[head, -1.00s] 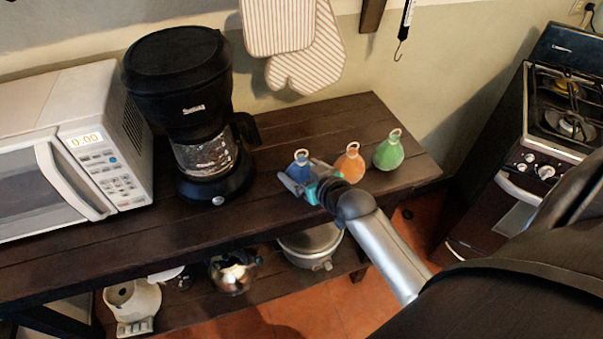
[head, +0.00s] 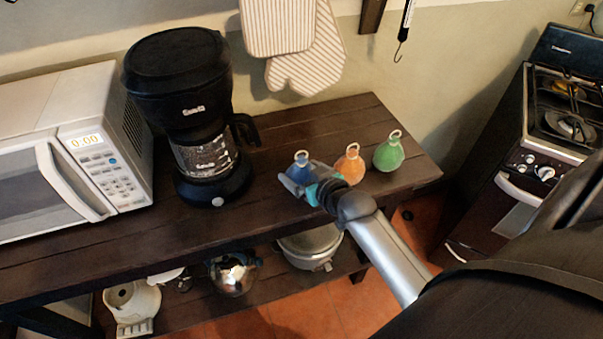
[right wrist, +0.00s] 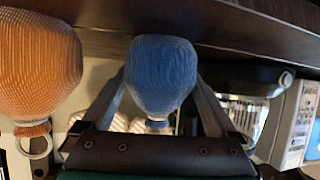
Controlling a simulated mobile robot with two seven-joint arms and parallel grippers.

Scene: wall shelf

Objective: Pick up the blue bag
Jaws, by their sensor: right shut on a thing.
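The blue bag (head: 300,171) stands on the dark wooden shelf, with its ring on top. My right gripper (head: 296,184) is at the blue bag, its fingers on either side of it. In the right wrist view, the blue bag (right wrist: 160,75) sits between the two fingers (right wrist: 160,95), which are shut on it. That view appears upside down, with the shelf top (right wrist: 200,30) at the upper edge, and the bag's base is close to or touching the wood. My left gripper is not in view.
An orange bag (head: 350,167) and a green bag (head: 389,155) stand right of the blue bag. The orange bag is close to my gripper. A black coffee maker (head: 185,95) and a microwave (head: 85,140) stand left. A stove (head: 560,110) is at the right.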

